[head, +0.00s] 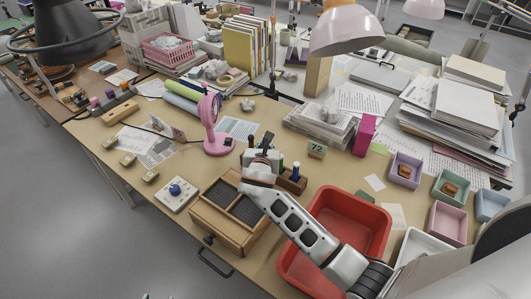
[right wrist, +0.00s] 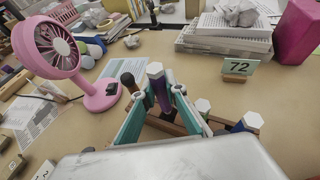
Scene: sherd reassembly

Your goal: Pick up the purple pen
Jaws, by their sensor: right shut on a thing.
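The purple pen (right wrist: 161,94) has a pale hexagonal end and stands roughly upright between the fingers of my right gripper (right wrist: 160,105) in the right wrist view. The fingers are shut on it. In the head view my right gripper (head: 263,157) is over the far left part of a wooden pen rack (head: 293,183), and the purple pen cannot be made out there. The rack also shows in the right wrist view (right wrist: 222,126). The pen's lower end is hidden, so I cannot tell whether it is still in the rack. My left gripper is not in view.
A blue pen (head: 296,170) stands in the rack close to the gripper. A wooden box (head: 222,236) and a red tub (head: 377,217) flank my arm. A pink fan (head: 211,122) and a number 72 card (head: 317,149) stand beyond.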

